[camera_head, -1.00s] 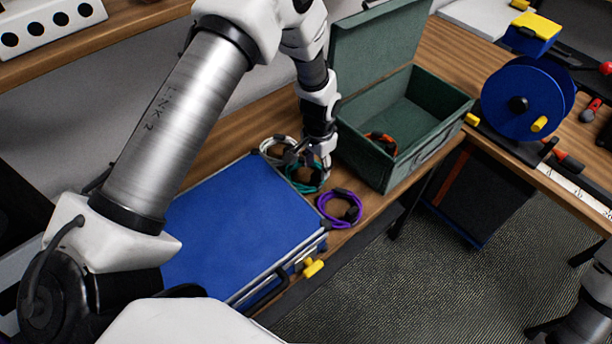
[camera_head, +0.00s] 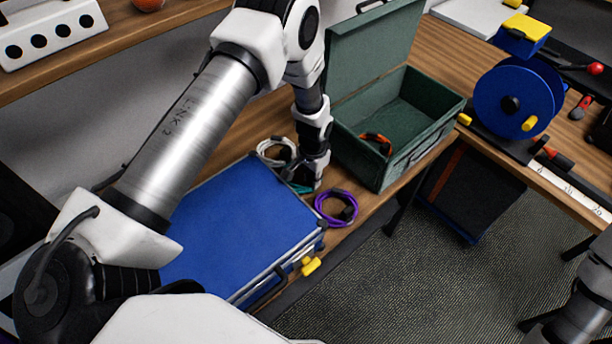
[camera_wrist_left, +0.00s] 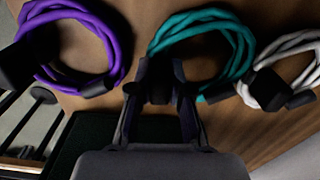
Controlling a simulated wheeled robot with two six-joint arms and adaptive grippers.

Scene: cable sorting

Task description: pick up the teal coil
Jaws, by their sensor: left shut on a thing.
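The teal coil (camera_head: 299,188) lies on the wooden bench between the white coil (camera_head: 276,152) and the purple coil (camera_head: 336,207), mostly hidden behind my left gripper (camera_head: 310,178) in the head view. In the left wrist view the teal coil (camera_wrist_left: 205,22) shows as a loop with dark bands. My left gripper (camera_wrist_left: 160,88) is shut on its near side, at a dark band. The purple coil (camera_wrist_left: 115,40) is to the left there and the white coil (camera_wrist_left: 300,45) to the right.
A blue case (camera_head: 240,225) lies left of the coils. An open green box (camera_head: 412,165) with an orange coil (camera_head: 377,138) inside stands to their right. A blue reel (camera_head: 512,98) stands farther right. The bench's front edge is close to the purple coil.

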